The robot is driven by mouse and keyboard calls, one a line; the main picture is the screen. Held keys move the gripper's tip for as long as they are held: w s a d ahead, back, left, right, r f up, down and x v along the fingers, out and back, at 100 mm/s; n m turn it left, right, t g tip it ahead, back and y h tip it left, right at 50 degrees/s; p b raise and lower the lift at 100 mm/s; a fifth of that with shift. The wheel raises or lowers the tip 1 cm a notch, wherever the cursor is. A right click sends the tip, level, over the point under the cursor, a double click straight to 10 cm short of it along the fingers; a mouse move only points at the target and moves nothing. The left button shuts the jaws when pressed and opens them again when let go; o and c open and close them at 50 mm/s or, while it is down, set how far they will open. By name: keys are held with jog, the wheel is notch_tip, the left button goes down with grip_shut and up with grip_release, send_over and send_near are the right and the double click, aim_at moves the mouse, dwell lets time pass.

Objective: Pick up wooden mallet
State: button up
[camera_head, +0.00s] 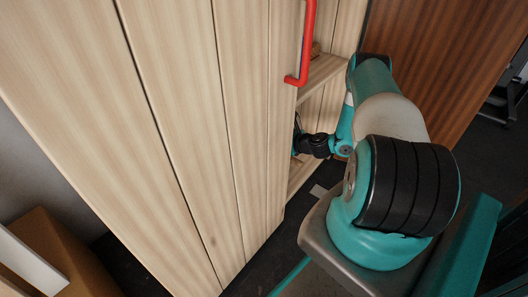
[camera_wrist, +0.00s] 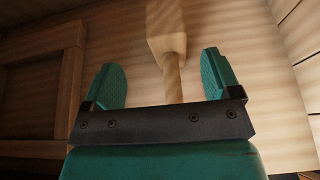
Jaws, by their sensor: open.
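The wooden mallet (camera_wrist: 174,78) shows in the wrist view, with its pale block head at the top and its round handle running down toward my gripper. My gripper (camera_wrist: 160,62) is open, and its two green fingers stand on either side of the handle with gaps on both sides. The handle's lower end is hidden behind the dark gripper bar. I cannot tell how far above or below the handle the fingers are. In the head view my arm reaches behind a wooden door into a cabinet, and the mallet cannot be made out there.
A large pale plank door (camera_head: 190,120) with a red handle (camera_head: 306,45) stands left of my arm. A brown wooden panel (camera_head: 440,60) is at the right. A cabinet shelf (camera_head: 322,72) shows between them. In the wrist view a wooden frame (camera_wrist: 72,75) stands at the left.

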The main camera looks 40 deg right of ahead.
jog(key=shift+x, duration=0.8)
jog(key=b+x, duration=0.4)
jog(key=shift+w+d+f+b, duration=0.2)
jog(key=shift+w+d+b, duration=0.1)
jog(key=shift+w, duration=0.3)
jog(key=shift+r, duration=0.1)
jog(key=shift+c, duration=0.2)
jog(key=c, duration=1.1)
jog(key=shift+c, duration=0.7)
jog(key=shift+r, duration=0.1)
